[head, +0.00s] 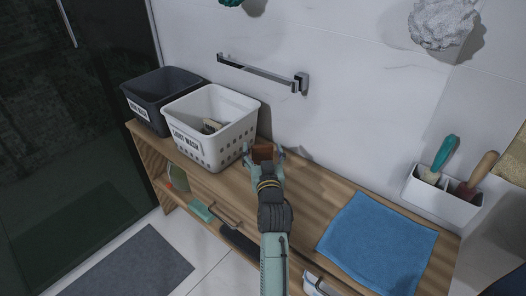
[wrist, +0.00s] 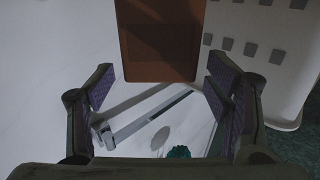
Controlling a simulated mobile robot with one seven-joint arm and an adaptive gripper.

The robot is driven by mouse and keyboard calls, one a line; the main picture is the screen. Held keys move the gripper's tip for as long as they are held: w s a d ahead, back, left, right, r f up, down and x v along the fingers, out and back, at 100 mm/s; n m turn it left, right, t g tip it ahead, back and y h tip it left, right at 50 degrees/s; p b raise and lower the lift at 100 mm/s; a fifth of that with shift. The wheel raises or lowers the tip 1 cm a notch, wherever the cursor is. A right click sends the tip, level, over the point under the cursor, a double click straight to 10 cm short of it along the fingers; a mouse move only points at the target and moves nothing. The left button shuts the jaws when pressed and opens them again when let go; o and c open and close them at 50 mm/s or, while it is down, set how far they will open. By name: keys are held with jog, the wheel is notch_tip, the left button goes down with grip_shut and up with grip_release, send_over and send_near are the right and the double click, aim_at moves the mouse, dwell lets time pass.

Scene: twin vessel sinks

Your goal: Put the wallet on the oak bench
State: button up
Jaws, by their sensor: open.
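The brown wallet (head: 263,152) shows at the tip of my gripper, beside the white basket and over the back part of the oak bench (head: 305,190). In the wrist view the wallet (wrist: 160,45) is a flat brown piece at the top centre, between and beyond my fingers. My gripper (head: 264,155) is open, with a finger on each side of the wallet. In the wrist view a gap shows between the wallet and both fingers of my gripper (wrist: 160,90). I cannot tell whether the wallet touches the bench, as my gripper hides its lower part.
A white basket (head: 235,150) and a dark basket (head: 150,118) stand at the bench's left end. A blue cloth (head: 375,245) and a white holder with two handled tools (head: 440,195) are on the right. A towel bar (head: 250,70) is on the wall. Brushes lie on a lower shelf.

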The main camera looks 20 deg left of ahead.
jog(key=shift+r, duration=0.25)
jog(key=b+v, duration=0.2)
jog(key=v, duration=1)
